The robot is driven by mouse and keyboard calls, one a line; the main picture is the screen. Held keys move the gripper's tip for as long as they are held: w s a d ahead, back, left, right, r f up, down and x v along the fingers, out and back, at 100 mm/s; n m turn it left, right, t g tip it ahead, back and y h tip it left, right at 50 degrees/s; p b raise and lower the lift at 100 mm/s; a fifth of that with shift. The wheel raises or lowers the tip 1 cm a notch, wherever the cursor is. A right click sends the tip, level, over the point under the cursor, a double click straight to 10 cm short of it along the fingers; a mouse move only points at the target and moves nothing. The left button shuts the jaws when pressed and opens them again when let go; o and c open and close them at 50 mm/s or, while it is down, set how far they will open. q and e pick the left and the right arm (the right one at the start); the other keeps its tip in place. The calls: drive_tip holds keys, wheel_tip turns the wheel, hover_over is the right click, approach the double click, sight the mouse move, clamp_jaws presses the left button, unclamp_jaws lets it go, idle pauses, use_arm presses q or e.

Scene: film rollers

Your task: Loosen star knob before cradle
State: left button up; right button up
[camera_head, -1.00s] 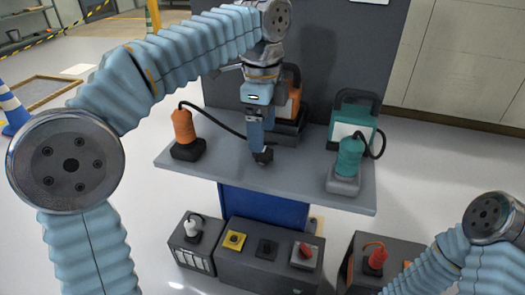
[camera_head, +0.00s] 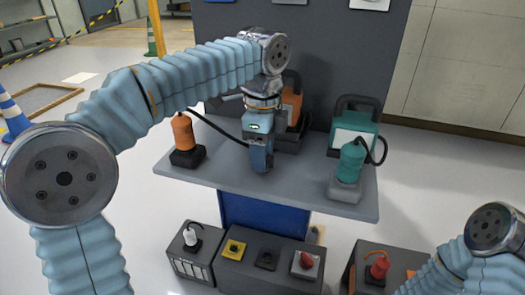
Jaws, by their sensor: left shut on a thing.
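My left gripper (camera_head: 260,160) points down at the middle of the grey table (camera_head: 220,178), near its front edge. It is shut on a small dark thing, apparently the star knob, which the fingers now hide. Behind the gripper stands an orange device (camera_head: 292,100) with a dark base, partly covered by my left wrist. To the left, an orange handpiece (camera_head: 183,131) stands upright in a black cradle (camera_head: 187,157). To the right, a teal handpiece (camera_head: 350,161) stands in a grey cradle (camera_head: 343,189). My right gripper is out of view; only my right arm shows.
A teal device (camera_head: 354,127) with a handle stands at the back right. A black cable (camera_head: 215,126) runs left of my gripper. Low boxes in front carry a white handpiece (camera_head: 191,238), a yellow switch (camera_head: 234,248), a red knob (camera_head: 306,259) and a red handpiece (camera_head: 379,267). A dark panel (camera_head: 335,45) stands behind.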

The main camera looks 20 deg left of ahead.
use_arm(q)
drive_tip(key=shift+r+n+p, duration=0.15)
drive_tip(key=shift+n+p, duration=0.6)
drive_tip(key=shift+n, duration=0.15)
drive_tip(key=shift+n+p, duration=0.75)
drive_tip(key=shift+n, duration=0.45)
drive_tip(key=n+p, duration=0.1)
drive_tip(key=n, duration=0.1)
drive_tip(key=shift+n, duration=1.3)
drive_tip(key=n, duration=0.4)
drive_tip(key=shift+n+p, duration=0.3)
drive_tip(key=n, duration=0.4)
drive_tip(key=shift+d+n, duration=0.1)
drive_tip(key=shift+n, duration=0.3)
